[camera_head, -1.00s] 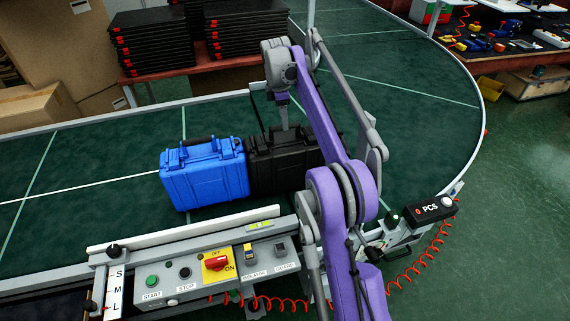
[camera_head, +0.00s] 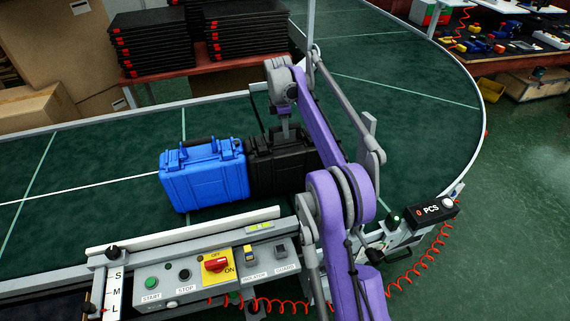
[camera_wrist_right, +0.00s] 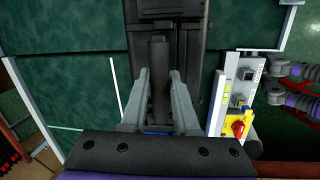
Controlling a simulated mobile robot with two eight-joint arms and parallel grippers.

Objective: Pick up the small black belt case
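The small black belt case (camera_head: 275,172) stands on the green conveyor belt, directly right of the blue case (camera_head: 205,180). My right gripper (camera_head: 284,138) is over the top of the black case, partly merging with its dark shape. In the right wrist view, the two grey fingers of my right gripper (camera_wrist_right: 158,85) are apart, one on each side of the black case's handle (camera_wrist_right: 159,62). Gaps show between the fingers and the handle. The black case's body (camera_wrist_right: 188,45) fills the upper middle of that view. My left gripper is not seen.
The control panel (camera_head: 180,285) and a white guide rail (camera_head: 180,230) line the belt's near side. A PCS counter box (camera_head: 432,209) stands at the right. Stacked black trays (camera_head: 150,45) lie on a red table behind. The belt left of the blue case is clear.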

